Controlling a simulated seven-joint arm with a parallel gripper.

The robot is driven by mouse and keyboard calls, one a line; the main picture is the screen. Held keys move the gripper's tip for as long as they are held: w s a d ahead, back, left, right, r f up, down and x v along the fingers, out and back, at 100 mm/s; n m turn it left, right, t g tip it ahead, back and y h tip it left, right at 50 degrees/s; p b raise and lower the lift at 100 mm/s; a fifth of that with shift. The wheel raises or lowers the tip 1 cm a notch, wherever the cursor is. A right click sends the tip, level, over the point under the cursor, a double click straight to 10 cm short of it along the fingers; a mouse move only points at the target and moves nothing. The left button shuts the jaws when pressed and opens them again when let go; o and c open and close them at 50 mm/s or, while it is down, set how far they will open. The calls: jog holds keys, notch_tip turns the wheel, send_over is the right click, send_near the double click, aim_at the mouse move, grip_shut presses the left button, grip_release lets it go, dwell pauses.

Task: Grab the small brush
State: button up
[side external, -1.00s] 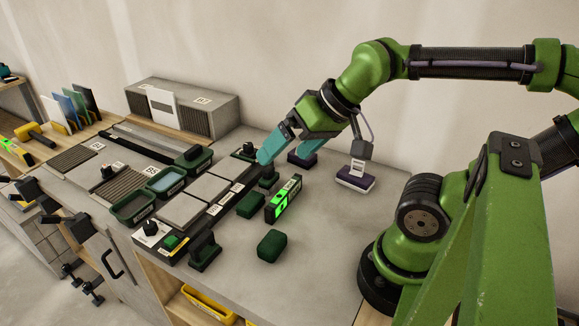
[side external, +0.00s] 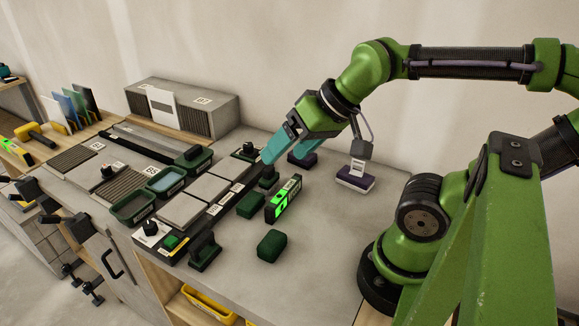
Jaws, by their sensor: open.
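One (side external: 356,183) has a pale underside and a grey upright part with a white label. I cannot tell for certain which is the small brush. My gripper (side external: 284,157) is open and tilted down to the left, with its teal fingers over the worktop near the farther block. Nothing shows between the fingers. I cannot tell whether a finger touches the block.
A level with a green display (side external: 284,199) stands in front of my gripper. Dark green blocks (side external: 271,245) and a dark handled tool (side external: 205,251) are nearer the front. Grey tiles (side external: 183,209) and green trays (side external: 133,207) lie left. The worktop's right front is clear.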

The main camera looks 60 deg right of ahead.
jog(key=n+g+h, duration=0.1)
jog(key=g+h, duration=0.1)
jog(key=g, duration=0.4)
send_over(269, 176)
notch_tip(269, 176, down, 7)
jog(key=w+d+n+g, duration=0.1)
jog(key=d+n, duration=0.1)
jog(key=n, duration=0.1)
jog(key=f, duration=0.9)
jog(key=shift+a+f, duration=0.3)
jog(key=shift+f, duration=0.05)
jog(key=shift+d+f, duration=0.1)
jog(key=shift+f, duration=3.05)
jog(key=c, duration=1)
jog(key=shift+r, duration=0.1)
